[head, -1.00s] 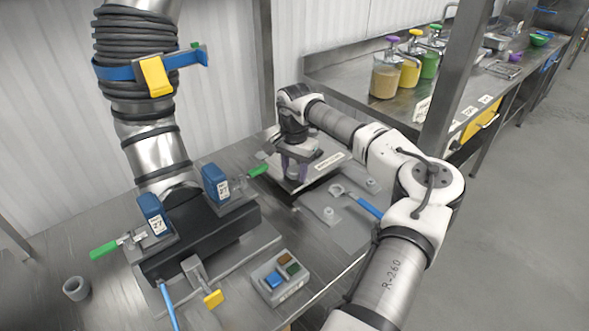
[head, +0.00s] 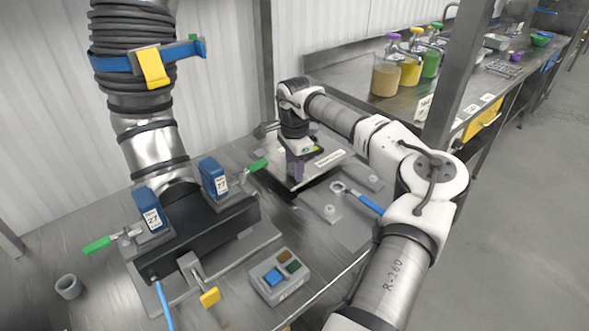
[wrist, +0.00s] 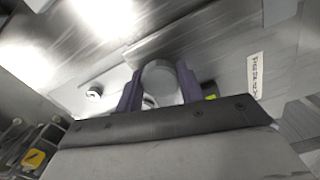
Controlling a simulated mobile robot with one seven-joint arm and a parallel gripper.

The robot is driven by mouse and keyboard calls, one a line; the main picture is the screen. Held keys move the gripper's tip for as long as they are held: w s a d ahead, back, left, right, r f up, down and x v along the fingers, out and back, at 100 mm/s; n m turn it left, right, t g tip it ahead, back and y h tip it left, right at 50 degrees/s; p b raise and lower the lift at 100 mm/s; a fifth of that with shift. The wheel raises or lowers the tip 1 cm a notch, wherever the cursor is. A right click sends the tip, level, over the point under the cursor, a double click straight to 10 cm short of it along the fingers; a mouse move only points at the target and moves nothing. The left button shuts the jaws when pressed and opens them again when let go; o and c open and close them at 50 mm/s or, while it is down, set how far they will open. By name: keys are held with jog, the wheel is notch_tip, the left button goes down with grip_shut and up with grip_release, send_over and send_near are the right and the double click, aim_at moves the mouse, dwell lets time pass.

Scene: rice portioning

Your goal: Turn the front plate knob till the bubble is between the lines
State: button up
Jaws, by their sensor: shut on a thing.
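My gripper (head: 296,170) points down at the labelled plate (head: 327,160) on the bench. In the wrist view its two purple fingers (wrist: 159,88) are shut on a round grey knob (wrist: 160,73), one on each side. In the head view the knob is hidden behind the fingers and wrist. A small yellow-green patch shows beside the wrist in the head view (head: 309,149) and by the right finger in the wrist view (wrist: 210,96). It may be the level's vial, but neither bubble nor lines can be made out.
A blue-handled wrench (head: 361,202) lies on the grey base plate right of my gripper, near a round fitting (head: 330,211). A black block with blue counters (head: 214,177) and green levers stands left.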

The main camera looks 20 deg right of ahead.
jog(key=m+b, duration=0.1)
jog(key=m, duration=0.4)
jog(key=shift+m, duration=0.3)
dwell(0.4)
jog(key=o, duration=1)
notch_tip(320, 180, up, 14)
jog(key=b, duration=0.2)
jog(key=shift+b, duration=0.35)
